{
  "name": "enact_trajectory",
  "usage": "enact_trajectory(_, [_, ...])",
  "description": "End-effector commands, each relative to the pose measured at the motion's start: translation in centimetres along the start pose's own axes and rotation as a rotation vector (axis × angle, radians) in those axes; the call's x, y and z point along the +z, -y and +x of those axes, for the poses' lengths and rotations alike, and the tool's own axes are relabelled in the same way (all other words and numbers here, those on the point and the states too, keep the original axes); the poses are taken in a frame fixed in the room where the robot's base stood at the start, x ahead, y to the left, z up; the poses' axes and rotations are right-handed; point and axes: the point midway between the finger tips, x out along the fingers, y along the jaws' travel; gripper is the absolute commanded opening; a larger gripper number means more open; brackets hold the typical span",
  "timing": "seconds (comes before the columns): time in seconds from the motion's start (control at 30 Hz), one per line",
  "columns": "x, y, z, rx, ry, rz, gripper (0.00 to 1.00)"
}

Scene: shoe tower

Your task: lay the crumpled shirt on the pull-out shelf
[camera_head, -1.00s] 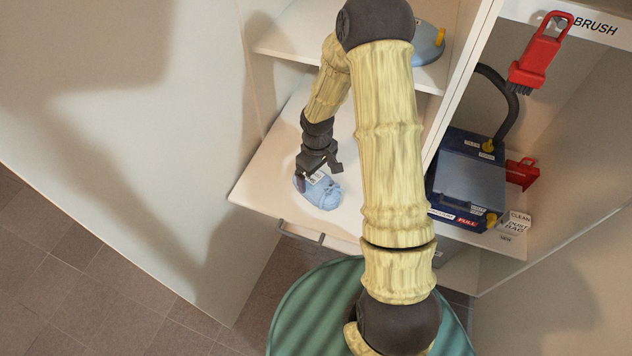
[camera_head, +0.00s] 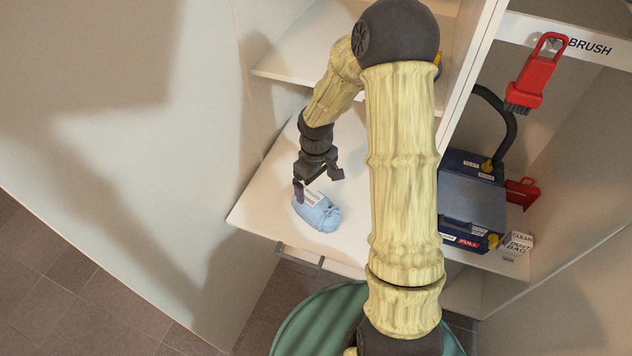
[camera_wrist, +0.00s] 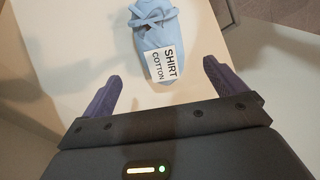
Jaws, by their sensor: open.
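The crumpled light-blue shirt (camera_head: 318,212) lies on the white pull-out shelf (camera_head: 262,200), near its front edge. In the wrist view the shirt (camera_wrist: 155,25) carries a white tag reading "SHIRT COTTON". My gripper (camera_head: 320,184) is just above and behind the shirt in the head view. In the wrist view my gripper (camera_wrist: 160,88) has its two purple fingers wide apart, with nothing between them, and the shirt is beyond the fingertips. The shelf (camera_wrist: 60,20) shows there under the shirt.
A grey handle (camera_head: 300,256) runs along the shelf's front edge. A white upper shelf (camera_head: 300,60) is above; a wall closes off the left.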

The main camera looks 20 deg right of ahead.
Motion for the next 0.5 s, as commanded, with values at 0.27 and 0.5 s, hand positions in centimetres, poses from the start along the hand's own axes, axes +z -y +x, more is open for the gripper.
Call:
enact_trajectory(0.27, [2.2, 1.3, -3.5, 0.038, -0.026, 0.091, 0.96])
enact_trajectory(0.5, [7.0, 4.1, -8.9, 0.078, -0.108, 0.304, 0.96])
